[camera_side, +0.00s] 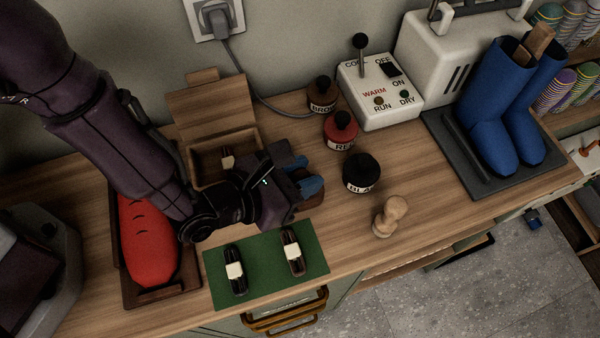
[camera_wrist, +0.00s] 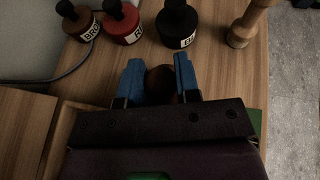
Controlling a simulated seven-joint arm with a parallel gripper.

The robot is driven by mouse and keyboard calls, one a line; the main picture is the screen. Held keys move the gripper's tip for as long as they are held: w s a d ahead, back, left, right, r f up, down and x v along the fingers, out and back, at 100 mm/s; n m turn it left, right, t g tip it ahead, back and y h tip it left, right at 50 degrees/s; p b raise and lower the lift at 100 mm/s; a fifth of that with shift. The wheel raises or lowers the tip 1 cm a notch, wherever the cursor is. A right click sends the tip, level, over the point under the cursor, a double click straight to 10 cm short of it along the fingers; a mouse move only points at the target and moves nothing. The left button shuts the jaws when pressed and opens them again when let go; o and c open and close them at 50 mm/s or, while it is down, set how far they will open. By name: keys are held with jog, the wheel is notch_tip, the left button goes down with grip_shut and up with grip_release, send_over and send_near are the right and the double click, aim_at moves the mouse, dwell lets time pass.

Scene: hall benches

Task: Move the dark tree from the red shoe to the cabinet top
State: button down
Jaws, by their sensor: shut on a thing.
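My gripper (camera_side: 306,174) has blue fingers and is shut on a dark brown piece, which I take to be the dark tree (camera_wrist: 160,83). In the wrist view its rounded end shows between the two fingertips (camera_wrist: 160,80); the rest is hidden by the gripper. In the side view I hold it over the wooden cabinet top (camera_side: 330,228), right of the open box; whether it touches the wood I cannot tell. The red shoe (camera_side: 147,245) lies in a brown tray at the left, partly behind my arm, away from my gripper.
A green mat (camera_side: 265,284) holds two banded pieces. An open wooden box (camera_side: 195,168) is behind. Blue boots (camera_side: 485,125) stand at the right.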

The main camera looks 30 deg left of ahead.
jog(key=shift+f, duration=0.35)
jog(key=shift+f, duration=0.1)
jog(key=c, duration=0.8)
grip_release()
jog(key=shift+s, duration=0.1)
jog(key=v, duration=1.2)
